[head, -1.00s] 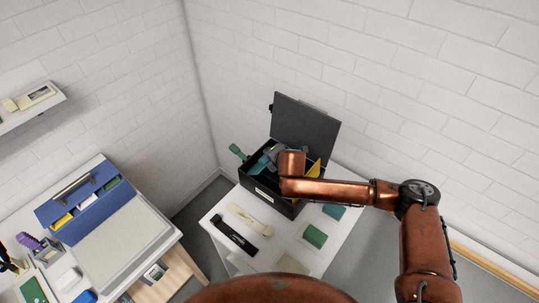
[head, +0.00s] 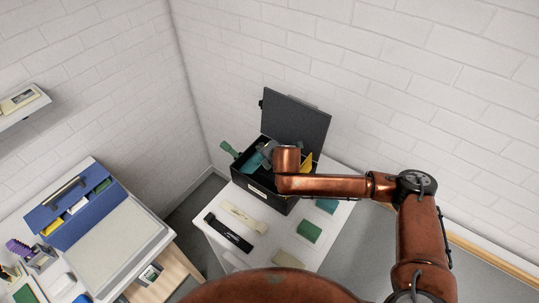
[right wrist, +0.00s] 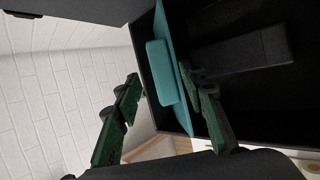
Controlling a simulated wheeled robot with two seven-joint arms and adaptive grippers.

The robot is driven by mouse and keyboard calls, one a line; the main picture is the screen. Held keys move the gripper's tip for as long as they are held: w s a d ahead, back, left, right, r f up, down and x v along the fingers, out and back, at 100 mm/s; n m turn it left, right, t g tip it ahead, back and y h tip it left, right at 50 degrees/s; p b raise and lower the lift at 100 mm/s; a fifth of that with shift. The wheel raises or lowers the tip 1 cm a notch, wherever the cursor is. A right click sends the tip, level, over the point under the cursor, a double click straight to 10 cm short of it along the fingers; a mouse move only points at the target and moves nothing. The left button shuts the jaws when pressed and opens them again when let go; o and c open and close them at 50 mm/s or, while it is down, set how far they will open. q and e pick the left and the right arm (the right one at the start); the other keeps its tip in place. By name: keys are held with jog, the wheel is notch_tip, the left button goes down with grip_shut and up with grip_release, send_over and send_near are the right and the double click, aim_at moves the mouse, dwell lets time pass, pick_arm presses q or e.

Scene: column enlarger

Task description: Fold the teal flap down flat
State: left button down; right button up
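The teal flap (right wrist: 182,90) is a thin panel with a rounded pad, seen in the right wrist view at the end of a dark box. In the head view, the teal flap (head: 254,161) stands tilted at the left end of the black box (head: 262,188). My right gripper (right wrist: 160,76) has its green fingers spread, one on each side of the flap. The finger on the right is close to the flap or touching it; I cannot tell which. In the head view, my copper right arm hides part of the box inside. My left gripper is out of view.
The box's dark lid (head: 296,122) stands open against the wall side. A yellow piece (head: 306,163) shows inside. On the white table lie a black strip (head: 229,233), a cream strip (head: 243,217) and a green block (head: 309,231). A blue case (head: 75,212) is at left.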

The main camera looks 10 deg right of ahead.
jog(key=v, duration=0.9)
jog(key=shift+s, duration=0.2)
jog(key=shift+c, duration=0.5)
